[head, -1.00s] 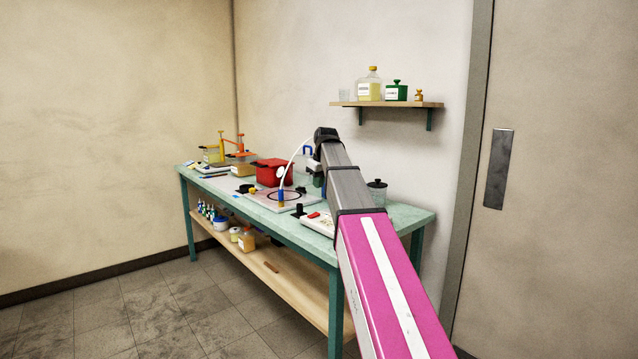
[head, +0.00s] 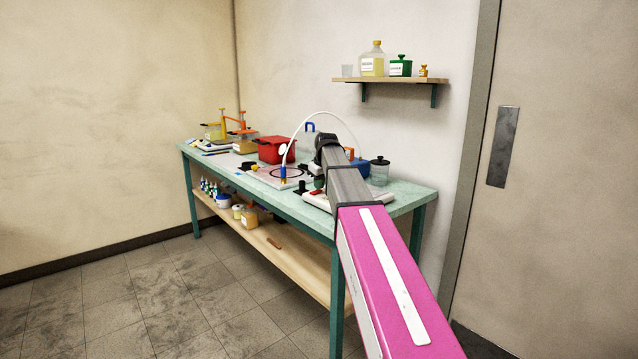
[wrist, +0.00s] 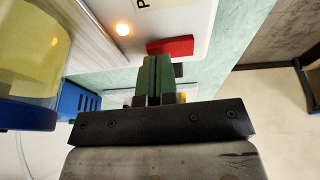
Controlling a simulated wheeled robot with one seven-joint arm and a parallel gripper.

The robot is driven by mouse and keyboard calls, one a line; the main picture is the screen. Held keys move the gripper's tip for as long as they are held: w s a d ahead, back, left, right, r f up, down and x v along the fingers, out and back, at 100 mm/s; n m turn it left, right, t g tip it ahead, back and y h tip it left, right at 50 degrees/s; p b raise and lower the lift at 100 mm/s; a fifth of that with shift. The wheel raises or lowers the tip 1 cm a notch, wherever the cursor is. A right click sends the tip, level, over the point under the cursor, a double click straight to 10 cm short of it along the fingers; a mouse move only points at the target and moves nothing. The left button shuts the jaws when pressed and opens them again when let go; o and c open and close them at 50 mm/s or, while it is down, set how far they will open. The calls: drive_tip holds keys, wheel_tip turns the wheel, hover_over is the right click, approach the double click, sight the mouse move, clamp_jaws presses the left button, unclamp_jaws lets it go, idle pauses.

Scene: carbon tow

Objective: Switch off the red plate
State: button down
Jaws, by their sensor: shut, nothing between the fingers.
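A white plate unit with a red switch (wrist: 170,46) fills the top of the wrist view. A glowing orange lamp (wrist: 123,29) and part of a label with a letter P show on its pale face. The white unit (head: 316,200) also stands at the near right of the bench in the head view, partly hidden by my arm. My gripper (wrist: 154,60) has its green fingers shut and empty, with the tips close to the red switch. I cannot tell whether they touch it. No plate that is red itself is clear to me.
A blue vessel with yellowish contents (wrist: 30,60) is close on the left in the wrist view. A red pot (head: 276,150), a lidded jar (head: 379,172) and a white curved tube (head: 322,113) are on the green bench (head: 405,195). A shelf (head: 390,80) hangs above.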

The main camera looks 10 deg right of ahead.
drive_tip(key=shift+w+d+f, duration=0.1)
drive_tip(key=shift+d+f, duration=0.05)
drive_tip(key=shift+f, duration=0.25)
drive_tip(key=shift+s+a+r, duration=0.2)
drive_tip(key=shift+s+a, duration=0.2)
drive_tip(key=shift+a, duration=0.3)
